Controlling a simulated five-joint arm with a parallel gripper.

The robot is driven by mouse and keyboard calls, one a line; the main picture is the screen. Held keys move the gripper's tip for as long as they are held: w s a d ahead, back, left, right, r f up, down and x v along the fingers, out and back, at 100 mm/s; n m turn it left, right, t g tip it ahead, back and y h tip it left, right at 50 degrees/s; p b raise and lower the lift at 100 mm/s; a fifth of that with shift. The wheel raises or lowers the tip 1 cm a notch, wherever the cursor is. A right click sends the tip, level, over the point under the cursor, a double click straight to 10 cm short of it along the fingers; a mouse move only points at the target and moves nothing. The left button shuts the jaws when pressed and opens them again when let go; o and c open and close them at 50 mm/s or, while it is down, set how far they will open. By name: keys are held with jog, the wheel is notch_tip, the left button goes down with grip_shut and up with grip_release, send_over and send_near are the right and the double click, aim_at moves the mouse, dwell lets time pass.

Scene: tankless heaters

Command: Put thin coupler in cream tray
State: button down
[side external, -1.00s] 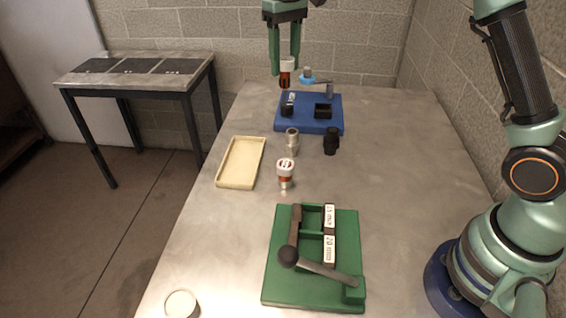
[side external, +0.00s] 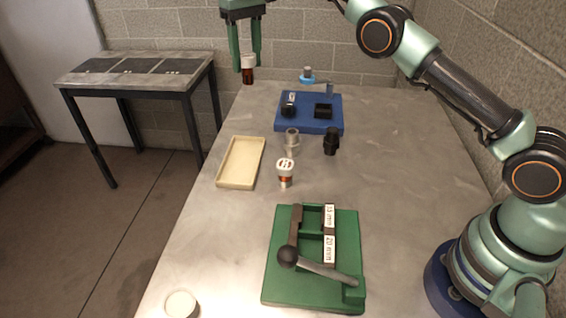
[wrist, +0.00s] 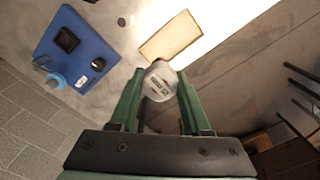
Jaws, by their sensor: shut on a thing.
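My gripper (side external: 247,67) is shut on a coupler (side external: 248,75) with a white cap and a dark copper-brown body, held upright in the air at the far left of the bench. In the wrist view the coupler's white labelled cap (wrist: 160,82) sits between the fingers; its lower part is hidden there. I cannot read the label clearly. The cream tray (side external: 241,162) lies empty on the left of the bench, nearer the side camera than my gripper. It also shows beyond the held coupler in the wrist view (wrist: 171,38).
A similar white-capped fitting (side external: 285,173), a grey fitting (side external: 292,142) and a black fitting (side external: 332,141) stand right of the tray. A blue fixture (side external: 310,128) is behind, a green lever fixture (side external: 275,275) in front. A round white piece (side external: 181,305) is front left.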

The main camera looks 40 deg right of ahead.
notch_tip(320, 180, down, 20)
jog(key=shift+r, duration=0.1)
dwell(0.7)
jog(key=shift+f, duration=0.2)
jog(key=shift+f, duration=0.35)
jog(key=shift+c, duration=1.8)
grip_release()
